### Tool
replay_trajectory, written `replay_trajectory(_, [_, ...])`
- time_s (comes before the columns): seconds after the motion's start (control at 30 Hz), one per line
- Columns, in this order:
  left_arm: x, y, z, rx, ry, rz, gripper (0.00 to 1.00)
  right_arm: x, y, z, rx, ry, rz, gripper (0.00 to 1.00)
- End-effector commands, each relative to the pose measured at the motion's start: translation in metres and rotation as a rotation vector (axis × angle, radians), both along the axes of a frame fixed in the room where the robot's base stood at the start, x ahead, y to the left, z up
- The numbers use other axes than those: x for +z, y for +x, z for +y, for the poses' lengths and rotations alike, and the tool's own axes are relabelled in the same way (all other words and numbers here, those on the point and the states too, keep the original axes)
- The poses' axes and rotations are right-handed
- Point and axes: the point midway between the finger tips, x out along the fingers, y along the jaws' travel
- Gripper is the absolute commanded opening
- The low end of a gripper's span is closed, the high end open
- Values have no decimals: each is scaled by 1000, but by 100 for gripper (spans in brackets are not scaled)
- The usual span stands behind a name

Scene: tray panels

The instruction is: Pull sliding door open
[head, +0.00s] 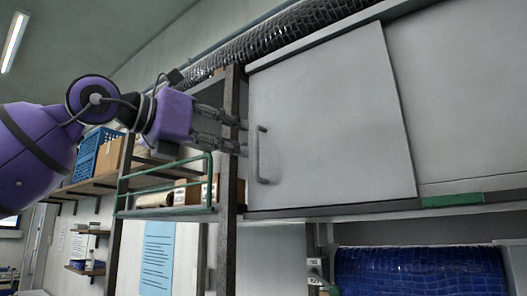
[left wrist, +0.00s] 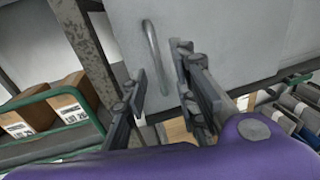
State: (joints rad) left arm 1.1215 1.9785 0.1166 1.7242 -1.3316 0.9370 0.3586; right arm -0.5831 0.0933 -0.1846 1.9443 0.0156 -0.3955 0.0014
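A light grey sliding door panel (head: 335,120) hangs in a cabinet front, with a vertical grey bar handle (head: 262,155) near its left edge. My left gripper (head: 242,135) reaches in from the left, its fingertips beside the door's left edge and a little left of the handle. In the left wrist view the handle (left wrist: 153,52) stands in front of the two spread fingers (left wrist: 160,75), with clear space between them. The fingers hold nothing, and I cannot see any contact with the handle. My right gripper is not in view.
A rusty post (head: 230,180) stands just left of the door. A ribbed duct (head: 290,30) runs above. A green strip (head: 452,200) marks the lower rail at right.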

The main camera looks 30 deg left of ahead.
Motion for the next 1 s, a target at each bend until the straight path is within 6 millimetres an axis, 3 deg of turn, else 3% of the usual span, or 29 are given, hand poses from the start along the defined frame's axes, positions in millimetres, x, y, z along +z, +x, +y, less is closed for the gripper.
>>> replay_trajectory(0.4, [-3, 31, -7, 3, 2, 6, 26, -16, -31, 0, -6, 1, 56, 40])
replay_trajectory(0.73, [-2, 63, -17, 1, 0, 3, 26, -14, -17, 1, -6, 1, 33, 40])
replay_trajectory(1.0, [0, 73, -21, -2, 0, -1, 26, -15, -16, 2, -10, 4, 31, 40])
